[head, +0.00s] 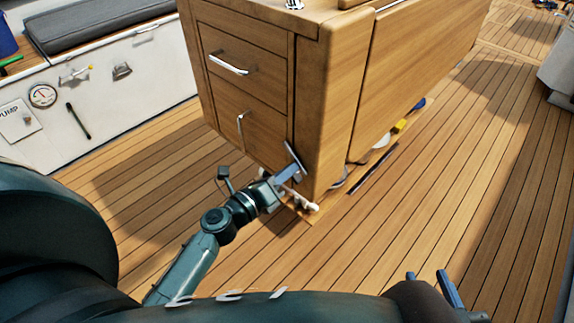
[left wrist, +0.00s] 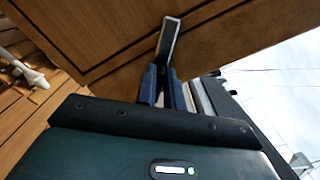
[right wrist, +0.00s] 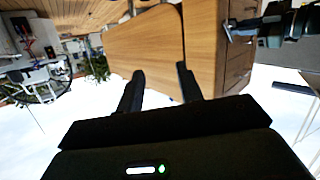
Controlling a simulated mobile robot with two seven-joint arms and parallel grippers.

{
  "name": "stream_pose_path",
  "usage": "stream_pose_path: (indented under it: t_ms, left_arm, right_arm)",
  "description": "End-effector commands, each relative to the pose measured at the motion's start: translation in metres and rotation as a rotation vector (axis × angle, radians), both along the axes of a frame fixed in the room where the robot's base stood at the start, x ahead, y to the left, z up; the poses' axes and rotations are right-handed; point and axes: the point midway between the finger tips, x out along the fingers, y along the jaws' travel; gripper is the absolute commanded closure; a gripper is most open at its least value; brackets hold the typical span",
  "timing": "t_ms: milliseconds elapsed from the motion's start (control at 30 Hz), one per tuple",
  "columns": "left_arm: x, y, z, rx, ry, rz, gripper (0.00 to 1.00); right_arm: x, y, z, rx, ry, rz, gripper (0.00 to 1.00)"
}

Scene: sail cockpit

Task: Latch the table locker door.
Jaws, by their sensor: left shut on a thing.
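The table locker door (head: 262,138) is the lower wooden panel on the near end of the cockpit table, below a drawer (head: 245,50). It looks flush or nearly flush with the table end; a small gap cannot be ruled out. A slim upright metal handle (head: 240,128) sits on its left part. My left gripper (head: 287,172) is at the door's lower right corner, shut on a flat metal lever (head: 294,156). The lever also shows between the fingers in the left wrist view (left wrist: 169,38). My right gripper (head: 432,284) is open and empty, low in front, with fingers apart in the right wrist view (right wrist: 160,85).
The drawer has a metal handle (head: 229,64). Small items, including a yellow block (head: 400,126) and a dark rod (head: 373,168), lie on the deck along the table's right side. A bench with a grey cushion (head: 100,25) stands left. Open teak deck (head: 440,190) lies right.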

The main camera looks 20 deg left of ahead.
Motion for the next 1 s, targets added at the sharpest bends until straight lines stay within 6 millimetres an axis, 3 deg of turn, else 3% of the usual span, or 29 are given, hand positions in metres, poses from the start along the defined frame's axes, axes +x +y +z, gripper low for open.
stream_pose_path:
  t_ms: [167,600,1000]
  left_arm:
    - [-0.002,-0.002,-0.001,-0.160,0.068,-0.007,1.00]
    - [-0.002,-0.002,-0.007,-0.511,0.195,-0.009,1.00]
    - [-0.002,-0.003,-0.011,-0.669,0.254,-0.012,1.00]
  right_arm:
    - [-0.008,-0.002,0.008,0.003,0.107,-0.006,0.64]
    - [-0.016,-0.018,0.051,0.104,0.090,-0.079,0.64]
    - [-0.020,-0.025,0.069,0.148,0.079,-0.105,0.64]
